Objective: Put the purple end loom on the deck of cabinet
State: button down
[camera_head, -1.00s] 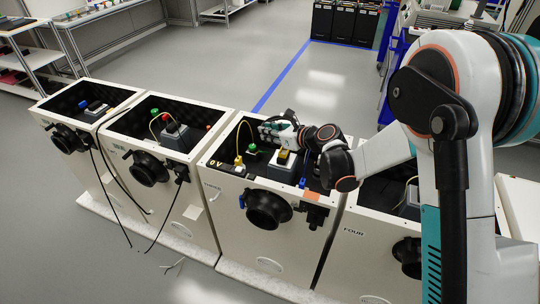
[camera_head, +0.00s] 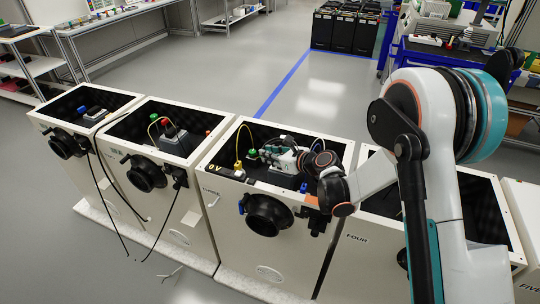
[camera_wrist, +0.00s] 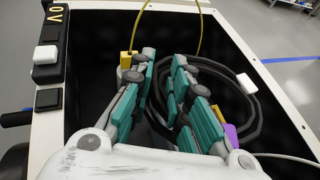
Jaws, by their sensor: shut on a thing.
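My gripper (camera_head: 278,154) is low in the open top of the third cabinet (camera_head: 232,215), over its dark interior. In the wrist view, its teal-padded fingers (camera_wrist: 158,95) are close together on the purple end loom, whose coiled black cable (camera_wrist: 252,112) loops behind and to the right of them. The loom's purple end (camera_wrist: 232,136) shows at the right finger's outer side, partly hidden. A white piece (camera_wrist: 247,83) sits on the coil's right side. The exact grip point is hidden between the fingers. I cannot tell whether the loom touches the cabinet deck.
A yellow plug (camera_wrist: 126,62) with a yellow cable (camera_wrist: 146,22) stands left of the fingers. A green plug (camera_head: 251,154) is nearby. The cabinet's pale right rim (camera_wrist: 283,105) and left labelled panel (camera_wrist: 47,50) bound the space. Cabinet four (camera_head: 378,238) adjoins on the right.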

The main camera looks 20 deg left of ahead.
jog(key=shift+f, duration=0.3)
jog(key=shift+f, duration=0.3)
jog(key=c, duration=1.5)
grip_release()
jog(key=shift+c, duration=0.2)
jog(key=shift+r, duration=0.6)
jog(key=p+v, duration=0.4)
jog(key=v, duration=0.8)
jog(key=shift+s, duration=0.1)
